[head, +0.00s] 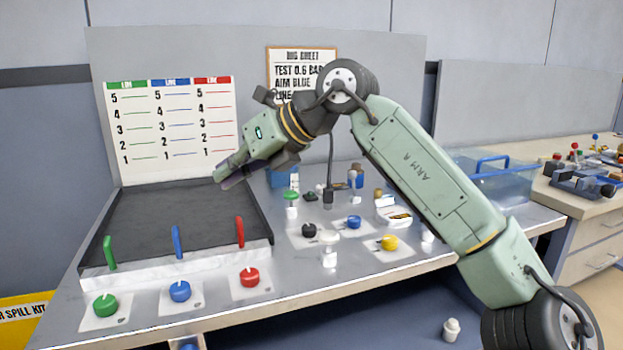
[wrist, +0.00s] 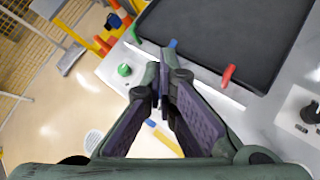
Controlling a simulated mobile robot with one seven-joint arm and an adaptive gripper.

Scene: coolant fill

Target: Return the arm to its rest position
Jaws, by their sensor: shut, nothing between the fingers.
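My gripper (head: 231,172) is at the end of my green arm, raised above the bench around the right part of the dark tray in the head view. Its fingers are shut with nothing between them. In the wrist view the fingertips (wrist: 163,68) meet in front of the tray's front edge. The arm reaches in from the right and bends at a high elbow. It hides part of the bench and of the rig sheet (head: 292,68).
The dark tray (head: 150,215) has green, blue and red levers (head: 240,232) at its front, with matching knobs (head: 249,277) below. Several knobs and small fittings, including a yellow knob (head: 389,242), stand right of it. A clear bin (head: 495,175) with a blue handle is further right.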

